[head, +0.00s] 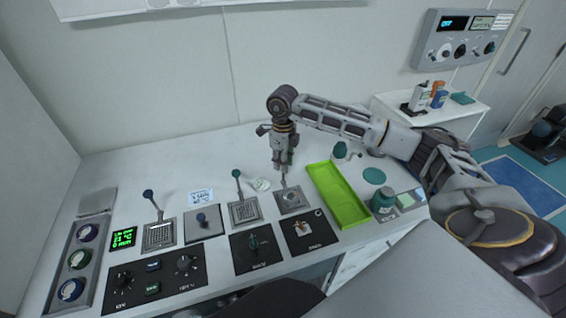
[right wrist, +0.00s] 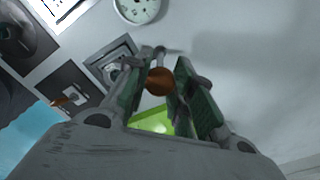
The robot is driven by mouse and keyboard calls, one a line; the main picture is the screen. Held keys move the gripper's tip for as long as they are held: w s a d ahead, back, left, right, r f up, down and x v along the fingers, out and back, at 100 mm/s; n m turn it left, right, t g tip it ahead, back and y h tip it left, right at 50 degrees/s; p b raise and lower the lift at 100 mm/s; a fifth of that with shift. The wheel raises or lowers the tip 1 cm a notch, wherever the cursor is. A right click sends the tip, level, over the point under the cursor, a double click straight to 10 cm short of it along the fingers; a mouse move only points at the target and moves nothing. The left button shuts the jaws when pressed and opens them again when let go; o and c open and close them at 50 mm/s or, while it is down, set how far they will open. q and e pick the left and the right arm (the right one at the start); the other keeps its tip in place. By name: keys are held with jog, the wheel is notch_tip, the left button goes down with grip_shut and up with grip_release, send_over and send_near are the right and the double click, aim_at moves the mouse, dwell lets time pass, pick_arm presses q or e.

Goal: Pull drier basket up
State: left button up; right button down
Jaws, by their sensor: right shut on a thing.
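The drier basket shows in the head view as a square metal fitting (head: 292,199) at the right end of a row of similar fittings, with a thin stem rising from it. Its round brown knob (right wrist: 160,81) lies between the fingers in the right wrist view. My right gripper (head: 283,168) points down above the fitting and is shut on this knob; the fingers hide the knob in the head view. The right wrist view shows the fitting (right wrist: 112,62) beyond the fingertips. I cannot tell how far the basket is raised. My left gripper is not in view.
To the left are a teal-knobbed basket (head: 244,212) and a blue-knobbed one (head: 159,235). Black control panels (head: 309,230) line the front edge.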

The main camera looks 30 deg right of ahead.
jog(key=c, duration=1.5)
grip_release()
jog(key=shift+w+r, duration=0.15)
jog(key=shift+r, duration=0.25)
jog(key=shift+o, duration=1.6)
jog(key=shift+f, duration=0.15)
jog(key=shift+r, duration=0.9)
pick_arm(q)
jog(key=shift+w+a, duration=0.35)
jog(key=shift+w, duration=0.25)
pick_arm(e)
notch_tip(320, 180, up, 10)
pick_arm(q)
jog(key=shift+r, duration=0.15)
pick_arm(e)
jog(key=shift+r, duration=0.2)
